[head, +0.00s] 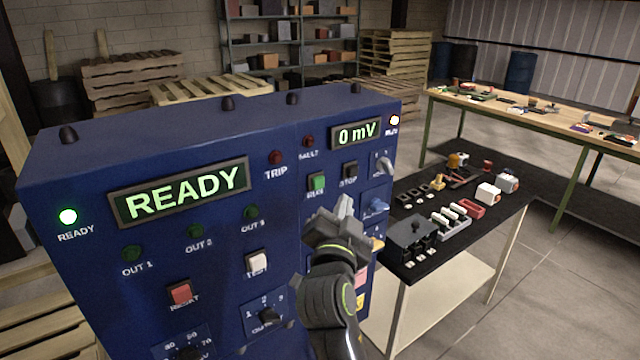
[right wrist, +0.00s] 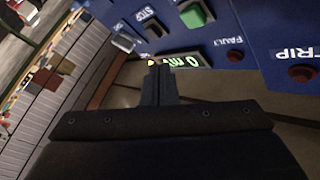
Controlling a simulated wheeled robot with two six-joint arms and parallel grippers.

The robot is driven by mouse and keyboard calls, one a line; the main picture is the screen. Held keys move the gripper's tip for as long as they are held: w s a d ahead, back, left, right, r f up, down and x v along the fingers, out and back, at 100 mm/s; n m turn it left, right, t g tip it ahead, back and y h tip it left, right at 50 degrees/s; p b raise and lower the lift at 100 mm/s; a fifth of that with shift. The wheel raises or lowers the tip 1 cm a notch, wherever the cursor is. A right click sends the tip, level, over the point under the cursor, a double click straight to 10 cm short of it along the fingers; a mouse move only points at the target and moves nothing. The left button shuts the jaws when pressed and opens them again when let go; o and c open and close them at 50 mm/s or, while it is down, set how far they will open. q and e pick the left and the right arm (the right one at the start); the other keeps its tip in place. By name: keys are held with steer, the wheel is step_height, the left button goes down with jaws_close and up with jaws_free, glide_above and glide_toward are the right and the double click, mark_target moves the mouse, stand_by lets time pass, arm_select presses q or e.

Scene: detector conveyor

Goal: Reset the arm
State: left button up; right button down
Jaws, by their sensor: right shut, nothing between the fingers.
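My right gripper (head: 343,208) is shut and empty in front of the right part of a blue control panel (head: 95,190). Its fingers point up, just below the green RUN button (head: 316,184) and the STOP button (head: 349,172). In the right wrist view the shut fingers (right wrist: 157,75) reach toward the lit 0 mV display (right wrist: 180,60), with the green button (right wrist: 197,14) above them. I cannot tell whether the fingertips touch the panel. My left gripper is out of view.
A dark-topped bench (head: 460,252) with small parts stands right of the panel. A red RESET button (head: 180,292), a white TEST button (head: 257,262) and knobs sit low on the panel. A long wooden worktable (head: 480,101) stands behind at the right. Grey floor lies between.

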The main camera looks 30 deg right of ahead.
stand_by(0.7)
steer(key=s+d+f+n+g+y, duration=0.1)
steer(key=s+f+n+g+y, duration=0.25)
steer(key=f, duration=0.65)
steer(key=s+d+f+n+g+y, duration=0.15)
steer(key=s+f+n, duration=0.35)
steer(key=f, duration=0.5)
steer(key=s+a+f+n+g+y, duration=0.25)
steer(key=s+f, duration=0.35)
steer(key=s, duration=0.4)
steer(key=s+a+f+n+g+y, duration=0.2)
steer(key=s+f+n+g+y, duration=0.3)
steer(key=s, duration=0.5)
step_height(320, 180, down, 27)
steer(key=d+m+h+b, duration=0.1)
steer(key=d, duration=0.1)
steer(key=s+a+f+g+b, duration=0.1)
steer(key=s+f, duration=1.3)
steer(key=f, duration=0.2)
steer(key=shift+s+a+f, duration=0.15)
steer(key=shift+s+f, duration=0.05)
steer(key=shift+f, duration=0.2)
